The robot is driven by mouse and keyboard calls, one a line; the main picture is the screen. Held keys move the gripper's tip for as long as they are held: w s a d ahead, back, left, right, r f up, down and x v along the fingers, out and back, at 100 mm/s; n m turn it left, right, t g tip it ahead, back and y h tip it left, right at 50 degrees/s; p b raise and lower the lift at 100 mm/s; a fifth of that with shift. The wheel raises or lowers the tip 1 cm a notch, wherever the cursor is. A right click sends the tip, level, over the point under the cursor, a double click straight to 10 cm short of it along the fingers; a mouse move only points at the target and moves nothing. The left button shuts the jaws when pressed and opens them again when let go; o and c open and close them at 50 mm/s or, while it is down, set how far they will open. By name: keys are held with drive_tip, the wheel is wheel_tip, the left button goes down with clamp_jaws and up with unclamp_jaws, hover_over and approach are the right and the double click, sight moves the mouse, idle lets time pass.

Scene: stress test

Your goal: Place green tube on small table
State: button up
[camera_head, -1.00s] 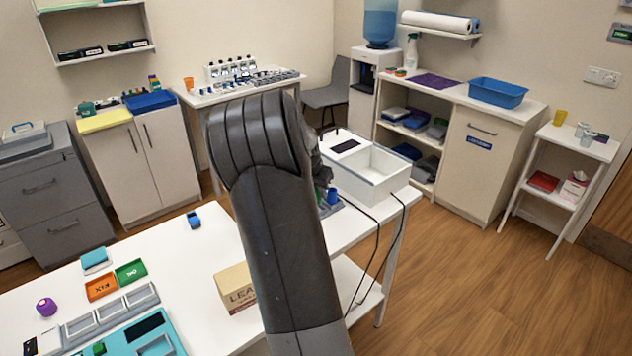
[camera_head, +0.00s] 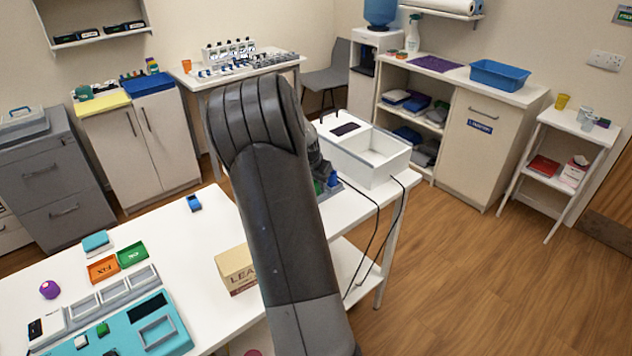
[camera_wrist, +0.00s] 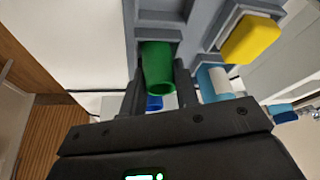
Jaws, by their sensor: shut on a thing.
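The green tube (camera_wrist: 157,68) is between the two fingers of my gripper (camera_wrist: 159,88) in the wrist view. My gripper is shut on it. The tube's far end is over or in a slot of a grey rack (camera_wrist: 203,25); I cannot tell if it is clear of the slot. In the head view my arm hides most of the gripper and rack. A small white two-level table (camera_head: 574,124) stands at the far right, with a yellow cup and other cups on top. A white table (camera_head: 290,66) with instruments stands at the back.
A white open box (camera_head: 372,156) stands on the worktable beside my gripper. A yellow block (camera_wrist: 250,40) and a light-blue piece (camera_wrist: 214,82) are close to the fingers. Black cables (camera_head: 376,235) hang off the worktable edge. The wooden floor (camera_head: 470,270) on the right is clear.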

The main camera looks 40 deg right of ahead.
drive_tip(key=shift+f, duration=0.2)
drive_tip(key=o, duration=1.1)
drive_tip(key=shift+c, duration=0.2)
drive_tip(key=shift+o, duration=0.3)
drive_tip(key=shift+s, duration=0.1)
drive_tip(key=shift+d+f, duration=0.1)
drive_tip(key=shift+s, duration=0.1)
drive_tip(key=v, duration=1.1)
drive_tip(key=shift+w, duration=0.3)
drive_tip(key=shift+a, duration=0.25)
